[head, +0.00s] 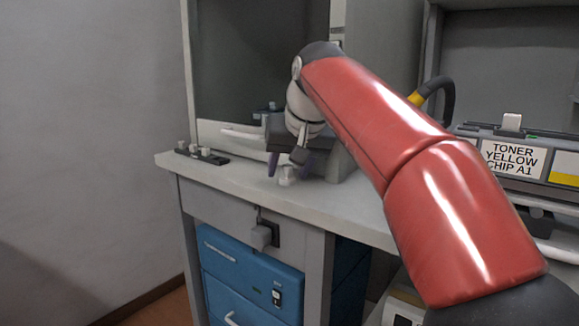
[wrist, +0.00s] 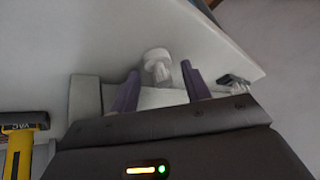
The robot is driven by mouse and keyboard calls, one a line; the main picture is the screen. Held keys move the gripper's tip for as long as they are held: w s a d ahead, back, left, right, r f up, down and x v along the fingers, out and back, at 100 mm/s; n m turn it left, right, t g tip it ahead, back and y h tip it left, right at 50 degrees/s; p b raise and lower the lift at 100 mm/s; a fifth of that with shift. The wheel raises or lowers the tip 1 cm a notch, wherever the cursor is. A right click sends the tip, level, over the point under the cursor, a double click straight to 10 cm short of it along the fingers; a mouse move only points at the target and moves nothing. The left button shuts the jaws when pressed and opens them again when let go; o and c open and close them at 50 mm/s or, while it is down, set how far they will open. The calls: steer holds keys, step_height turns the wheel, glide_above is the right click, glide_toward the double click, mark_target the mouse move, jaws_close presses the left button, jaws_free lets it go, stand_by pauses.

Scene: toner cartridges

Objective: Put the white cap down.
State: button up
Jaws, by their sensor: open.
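The white cap (head: 287,176) is on the light grey counter (head: 240,178), close to its front edge. In the wrist view the white cap (wrist: 156,56) shows in the gap between the fingertips of my gripper (wrist: 161,68), with a pale, partly see-through body beneath its round top. My gripper (head: 287,167) has two purple fingers, spread apart on either side of the cap and low over the counter. The fingers look clear of the cap, though small gaps are hard to judge. My red arm covers part of the counter on the right.
A dark strip holding several small white pieces (head: 202,153) lies at the counter's left end. A toner cartridge labelled yellow (head: 515,158) sits at the right. Blue drawers (head: 250,268) are below. A yellow-and-black item marked VAC (wrist: 22,125) shows in the wrist view.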

steer(key=shift+s+d+r, duration=0.1)
steer(key=shift+s+r, duration=0.05)
steer(key=shift+r, duration=0.35)
steer(key=p+v, duration=0.3)
steer(key=v, duration=0.8)
steer(key=shift+s+p, duration=0.15)
steer(key=shift+p, duration=0.15)
